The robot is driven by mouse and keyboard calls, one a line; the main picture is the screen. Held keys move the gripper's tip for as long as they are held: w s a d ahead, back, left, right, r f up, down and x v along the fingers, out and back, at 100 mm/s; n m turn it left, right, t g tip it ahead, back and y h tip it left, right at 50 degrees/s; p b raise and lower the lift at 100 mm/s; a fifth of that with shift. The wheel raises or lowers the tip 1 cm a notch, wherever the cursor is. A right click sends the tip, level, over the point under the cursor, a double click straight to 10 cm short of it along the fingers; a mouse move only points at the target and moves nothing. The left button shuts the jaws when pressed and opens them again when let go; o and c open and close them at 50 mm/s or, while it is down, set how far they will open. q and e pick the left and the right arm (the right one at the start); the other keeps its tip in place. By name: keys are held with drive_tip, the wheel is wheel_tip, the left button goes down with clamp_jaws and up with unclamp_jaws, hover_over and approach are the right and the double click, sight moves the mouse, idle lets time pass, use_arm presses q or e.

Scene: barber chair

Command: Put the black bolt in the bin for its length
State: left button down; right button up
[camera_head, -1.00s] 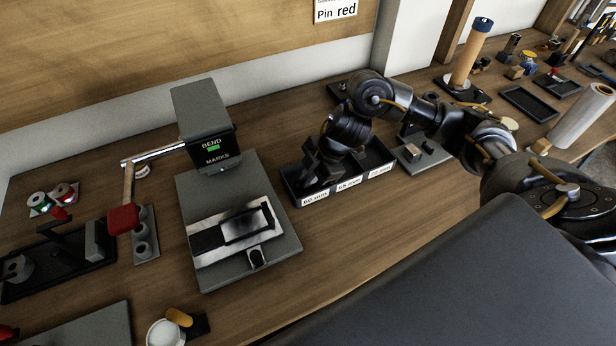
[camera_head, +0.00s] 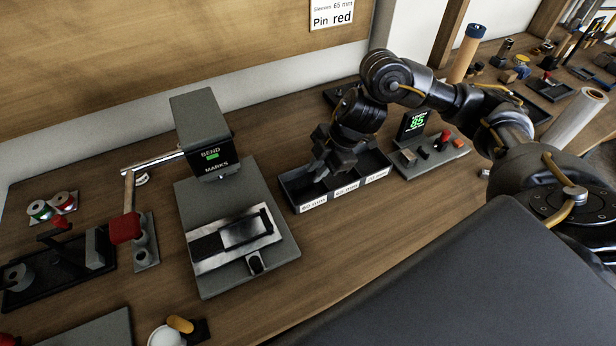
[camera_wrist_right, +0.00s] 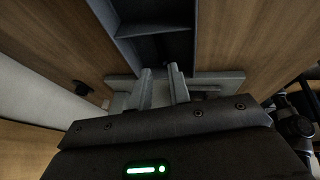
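The black three-compartment bin tray (camera_head: 294,193) stands mid-bench, with white labels on its front reading about 60, 65 and 70 mm. It also shows in the right wrist view (camera_wrist_right: 153,20), with dividers between compartments. My right gripper (camera_head: 330,168) is above the tray, over its left to middle part. In the right wrist view its two fingers (camera_wrist_right: 162,85) stand apart with nothing visible between them. I cannot make out the black bolt; the compartment floors are partly hidden by the gripper. My left gripper is out of view.
A bending device (camera_head: 228,200) with a "BEND MARKS" box stands left of the tray. A red-handled lever (camera_head: 126,228) is farther left. A dark padded surface (camera_head: 450,270) fills the front right.

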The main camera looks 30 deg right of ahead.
drive_tip(key=v, duration=0.5)
drive_tip(key=shift+s+d+r+p, duration=0.1)
drive_tip(key=shift+r+p, duration=0.2)
drive_tip(key=shift+r, duration=0.1)
